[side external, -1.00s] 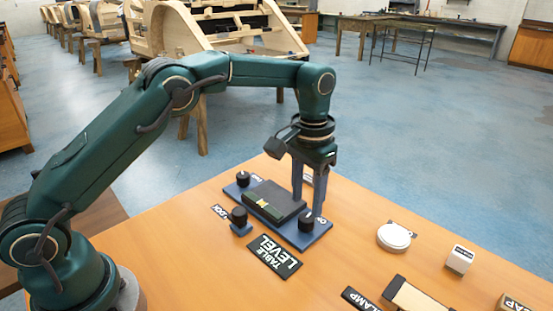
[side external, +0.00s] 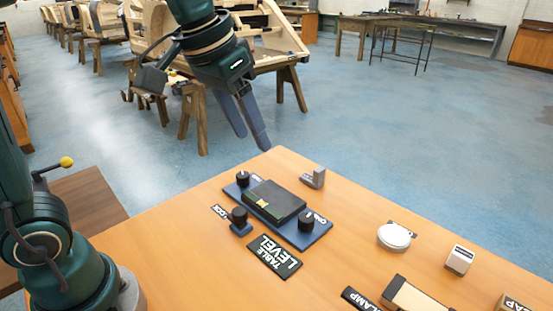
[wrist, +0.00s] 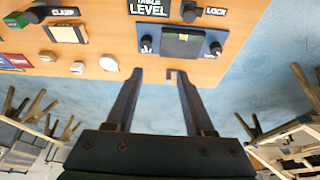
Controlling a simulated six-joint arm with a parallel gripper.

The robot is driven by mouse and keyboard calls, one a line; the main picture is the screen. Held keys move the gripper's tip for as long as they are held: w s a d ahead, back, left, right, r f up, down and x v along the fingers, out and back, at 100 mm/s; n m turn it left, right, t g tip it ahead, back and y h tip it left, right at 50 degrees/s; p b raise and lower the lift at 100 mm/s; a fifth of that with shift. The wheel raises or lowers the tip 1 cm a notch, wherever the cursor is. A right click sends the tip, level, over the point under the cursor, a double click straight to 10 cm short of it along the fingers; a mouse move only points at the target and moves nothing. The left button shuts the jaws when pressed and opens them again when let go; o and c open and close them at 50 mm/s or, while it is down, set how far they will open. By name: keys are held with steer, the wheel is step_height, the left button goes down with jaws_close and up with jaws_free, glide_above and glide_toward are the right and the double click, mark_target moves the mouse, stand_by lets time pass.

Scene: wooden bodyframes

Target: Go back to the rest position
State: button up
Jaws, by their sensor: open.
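My gripper (side external: 248,122) is raised high above the far edge of the table, tilted, with its fingers apart and nothing between them. In the wrist view my gripper (wrist: 158,75) also shows both fingers apart and empty. The table level device (side external: 273,202), a dark block on a blue base with black knobs, sits on the orange table well below and apart from my gripper. It also shows at the top of the wrist view (wrist: 184,43).
A small grey bracket (side external: 314,178) stands near the table's far edge. A white round puck (side external: 394,237), a white block (side external: 460,260) and a clamp piece (side external: 415,299) lie to the right. Wooden bodyframes (side external: 270,50) stand on trestles behind. The air around my gripper is clear.

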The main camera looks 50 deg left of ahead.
steer(key=s+f, duration=0.3)
steer(key=s, duration=0.3)
steer(key=s+a+f+t, duration=0.1)
steer(key=s+f, duration=0.3)
steer(key=s, duration=0.2)
steer(key=shift+a, duration=0.3)
stand_by(1.2)
